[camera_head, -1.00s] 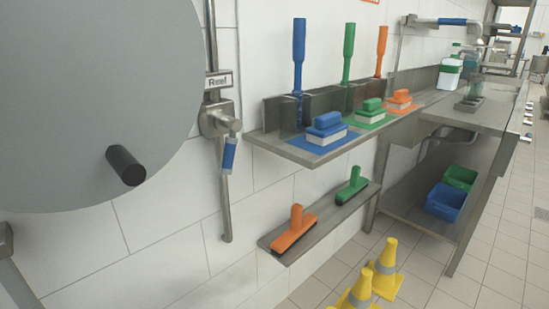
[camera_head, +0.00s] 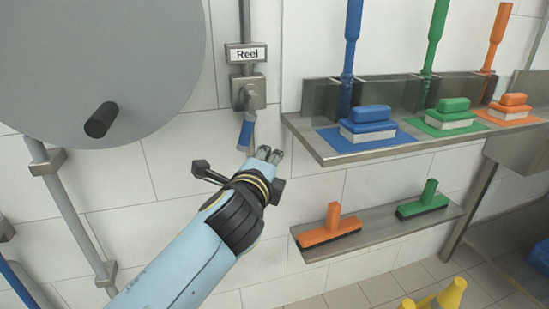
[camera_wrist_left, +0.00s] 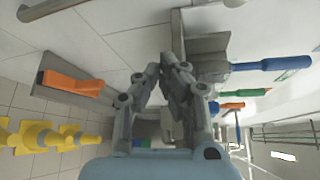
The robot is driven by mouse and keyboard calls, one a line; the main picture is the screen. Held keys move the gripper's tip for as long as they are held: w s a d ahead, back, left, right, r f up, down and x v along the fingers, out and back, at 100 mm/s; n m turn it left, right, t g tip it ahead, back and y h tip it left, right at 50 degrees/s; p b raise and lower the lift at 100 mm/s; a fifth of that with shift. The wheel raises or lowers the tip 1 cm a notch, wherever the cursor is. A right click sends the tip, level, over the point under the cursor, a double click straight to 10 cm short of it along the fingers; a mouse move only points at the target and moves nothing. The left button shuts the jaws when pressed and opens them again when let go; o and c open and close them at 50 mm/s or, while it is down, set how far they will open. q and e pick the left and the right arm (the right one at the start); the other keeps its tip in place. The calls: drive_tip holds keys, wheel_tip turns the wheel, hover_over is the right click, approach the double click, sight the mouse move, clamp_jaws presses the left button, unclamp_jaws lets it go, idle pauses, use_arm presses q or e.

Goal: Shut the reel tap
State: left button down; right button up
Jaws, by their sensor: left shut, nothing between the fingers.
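The reel tap (camera_head: 248,94) is a metal valve on the wall pipe under a "Reel" sign (camera_head: 246,54). Its blue-sleeved lever (camera_head: 246,131) points down, tilted slightly left. My left gripper (camera_head: 269,155) is just below and right of the lever's lower end in the head view. Its fingers are shut and hold nothing; I cannot tell whether they touch the lever. In the left wrist view the fingers (camera_wrist_left: 163,65) come together at the tips, and I cannot make out the lever. My right gripper is not in view.
The grey reel disc (camera_head: 80,50) with a black knob (camera_head: 101,120) is at left. A steel shelf (camera_head: 330,153) with brushes is right of the tap. A lower shelf (camera_head: 375,236) holds orange and green scrapers. Bare wall tiles surround the gripper.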

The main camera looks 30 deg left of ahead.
sight(246, 133)
use_arm(q)
drive_tip(key=w+a, duration=0.5)
drive_tip(key=shift+a+p, duration=0.3)
drive_tip(key=shift+p, duration=0.05)
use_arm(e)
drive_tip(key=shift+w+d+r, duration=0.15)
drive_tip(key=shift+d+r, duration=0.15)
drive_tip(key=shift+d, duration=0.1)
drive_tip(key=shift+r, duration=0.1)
